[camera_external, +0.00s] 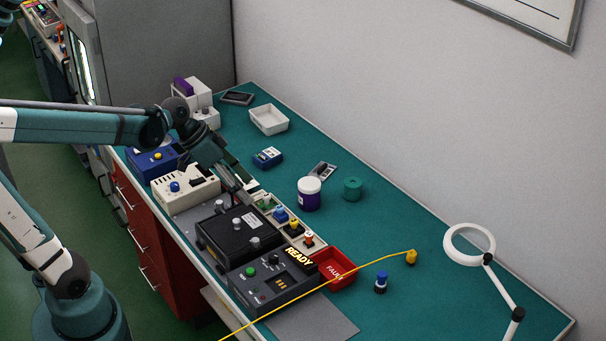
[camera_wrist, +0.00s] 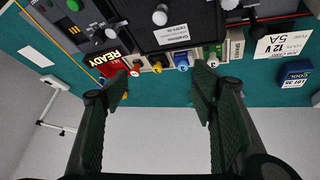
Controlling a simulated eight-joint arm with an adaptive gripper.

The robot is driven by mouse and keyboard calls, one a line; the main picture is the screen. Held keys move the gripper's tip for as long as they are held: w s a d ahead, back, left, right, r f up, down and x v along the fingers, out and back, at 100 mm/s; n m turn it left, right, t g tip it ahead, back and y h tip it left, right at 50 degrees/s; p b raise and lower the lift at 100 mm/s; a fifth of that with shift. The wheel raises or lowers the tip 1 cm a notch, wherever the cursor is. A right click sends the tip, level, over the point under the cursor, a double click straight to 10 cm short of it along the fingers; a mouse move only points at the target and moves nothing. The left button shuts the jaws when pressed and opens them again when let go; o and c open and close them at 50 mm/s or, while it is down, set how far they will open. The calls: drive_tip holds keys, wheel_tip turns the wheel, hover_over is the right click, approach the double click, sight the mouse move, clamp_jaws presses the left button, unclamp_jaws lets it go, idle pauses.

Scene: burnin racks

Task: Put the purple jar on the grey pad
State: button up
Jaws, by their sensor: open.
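The purple jar (camera_external: 309,194) stands upright on the green bench in the external view, with a white lid and a pale band above its purple body. The grey pad (camera_external: 312,322) lies flat at the front edge of the bench, right of the READY panel, with nothing seen on it. My gripper (camera_external: 246,198) points down above the row of small coloured parts, left of the jar and apart from it. In the wrist view my gripper (camera_wrist: 160,85) is open, with nothing between its fingers. I cannot make out the jar in the wrist view.
A black box (camera_external: 240,232) and the READY panel (camera_external: 268,278) stand in front. A red bin (camera_external: 335,268) sits between jar and pad, with a yellow cable (camera_external: 350,272) crossing near it. A green cylinder (camera_external: 352,189) stands right of the jar. A ring lamp (camera_external: 470,244) stands at right.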

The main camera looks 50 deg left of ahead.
drive_tip(key=s+a+n+t+y, duration=0.2)
drive_tip(key=s+a+n+y, duration=0.2)
drive_tip(key=s, duration=1)
drive_tip(key=shift+a+f, duration=0.15)
drive_tip(key=shift+f, duration=0.3)
drive_tip(key=shift+o, duration=0.5)
